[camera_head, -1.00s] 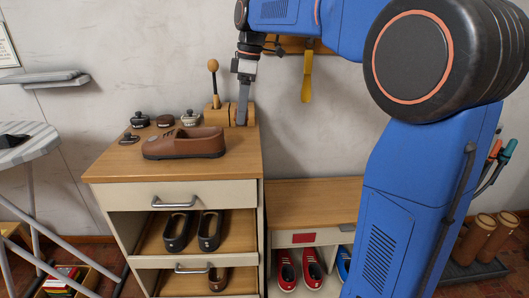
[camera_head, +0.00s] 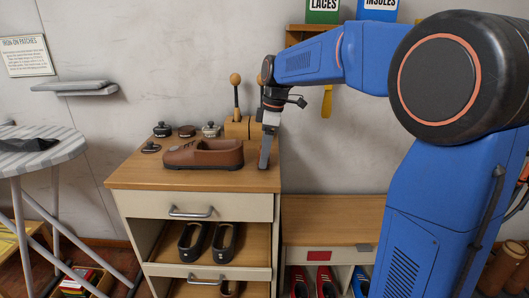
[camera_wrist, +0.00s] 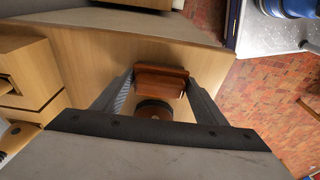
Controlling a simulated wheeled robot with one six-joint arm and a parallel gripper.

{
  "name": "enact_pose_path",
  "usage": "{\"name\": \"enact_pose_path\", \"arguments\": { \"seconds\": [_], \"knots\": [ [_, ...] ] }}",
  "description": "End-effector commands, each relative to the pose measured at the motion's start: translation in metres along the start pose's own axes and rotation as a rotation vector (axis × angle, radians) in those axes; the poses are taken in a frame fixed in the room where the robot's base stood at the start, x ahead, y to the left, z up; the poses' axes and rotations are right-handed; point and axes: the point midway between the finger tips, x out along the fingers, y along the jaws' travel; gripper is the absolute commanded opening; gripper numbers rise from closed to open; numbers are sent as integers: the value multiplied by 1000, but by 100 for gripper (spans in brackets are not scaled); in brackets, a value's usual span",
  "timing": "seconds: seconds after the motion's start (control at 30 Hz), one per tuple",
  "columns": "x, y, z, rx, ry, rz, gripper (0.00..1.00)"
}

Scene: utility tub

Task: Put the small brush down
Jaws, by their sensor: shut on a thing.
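My gripper (camera_head: 264,160) points down over the right side of the cabinet top (camera_head: 150,180), just right of the brown shoe (camera_head: 205,154). In the wrist view, my gripper (camera_wrist: 158,95) has its two fingers on either side of a small reddish-brown wooden piece, the small brush (camera_wrist: 160,80), and is shut on it. A dark round part shows below the wood. In the head view the brush is hidden by the fingers. I cannot tell whether the brush touches the cabinet top.
Several small lidded tins (camera_head: 186,131) stand behind the shoe. A wooden block (camera_head: 237,127) with a knob-topped tool (camera_head: 235,92) stands at the back, close to my gripper. The cabinet's right edge is near; a lower wooden bench (camera_head: 335,215) lies beyond it.

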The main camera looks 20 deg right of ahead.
Motion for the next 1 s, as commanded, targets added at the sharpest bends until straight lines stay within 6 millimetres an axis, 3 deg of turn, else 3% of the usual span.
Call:
{"name": "enact_pose_path", "arguments": {
  "seconds": [0.3,0.33,0.4,0.77,1.0],
  "knots": [
    [2,0,0,0,0,0,38],
    [2,0,0,0,0,1,73],
    [2,0,0,0,0,1,85],
    [-2,0,0,-1,0,2,85],
    [-35,0,0,-1,1,4,85]
  ]
}}
